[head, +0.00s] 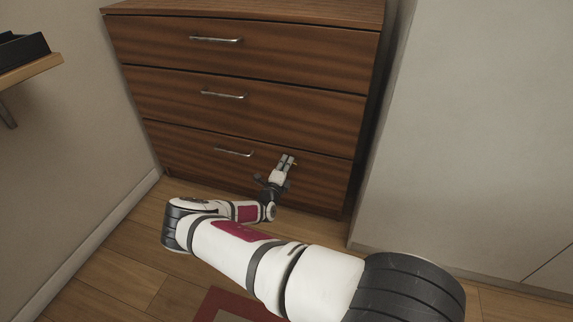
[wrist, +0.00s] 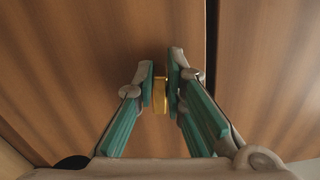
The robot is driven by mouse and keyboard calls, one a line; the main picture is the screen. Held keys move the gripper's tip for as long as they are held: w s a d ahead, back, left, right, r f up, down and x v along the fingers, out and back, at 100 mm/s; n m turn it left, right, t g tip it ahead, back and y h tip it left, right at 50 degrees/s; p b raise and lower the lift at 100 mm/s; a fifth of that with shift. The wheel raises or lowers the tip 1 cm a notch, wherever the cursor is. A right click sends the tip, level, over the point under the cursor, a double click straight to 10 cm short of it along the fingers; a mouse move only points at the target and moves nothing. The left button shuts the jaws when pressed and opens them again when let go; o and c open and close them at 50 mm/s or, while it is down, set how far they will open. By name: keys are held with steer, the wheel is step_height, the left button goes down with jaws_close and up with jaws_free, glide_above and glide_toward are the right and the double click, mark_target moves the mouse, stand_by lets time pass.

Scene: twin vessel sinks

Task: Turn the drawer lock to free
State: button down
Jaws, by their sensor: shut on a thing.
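A wooden chest of three drawers (head: 240,110) stands against the back wall. My gripper (head: 286,160) is at the right part of the bottom drawer (head: 322,180), near its upper edge. In the wrist view my gripper (wrist: 165,85) is shut on a small brass-coloured lock piece (wrist: 159,95), which shows between the two fingertips. The fingers hide much of the lock, so I cannot tell which way it is turned. A dark gap beside the bottom drawer's edge shows at the right of the wrist view.
Metal bar handles sit on the top drawer (head: 216,40), the middle drawer (head: 222,94) and the bottom drawer. A pale cabinet (head: 470,130) stands close on the right. A wall shelf (head: 30,70) is at upper left. A red-edged rug (head: 215,300) lies in front.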

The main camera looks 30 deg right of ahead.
steer(key=shift+f+n, duration=0.25)
steer(key=shift+n, duration=0.55)
steer(key=c, duration=1.6)
jaws_free()
steer(key=shift+c, duration=0.2)
steer(key=v, duration=1.2)
